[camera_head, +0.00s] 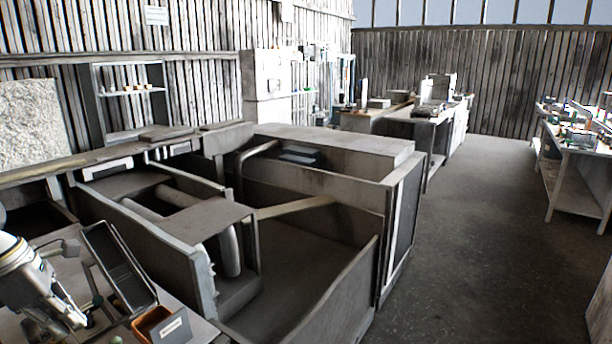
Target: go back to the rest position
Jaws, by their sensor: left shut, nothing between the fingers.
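My left arm comes in at the lower left of the head view, white and grey. Its gripper (76,318) points down and to the right, over the near workbench. It is shut, with nothing in its fingers. A dark open tray (118,266) lies tilted just to the right of the gripper, apart from it as far as I can tell. My right gripper is out of view.
An orange-brown bin (150,324) and a small labelled card (173,328) sit right of the gripper. A grey blower housing with open compartments (300,215) fills the middle. A cluttered table (574,150) stands far right. The floor (470,220) between is clear.

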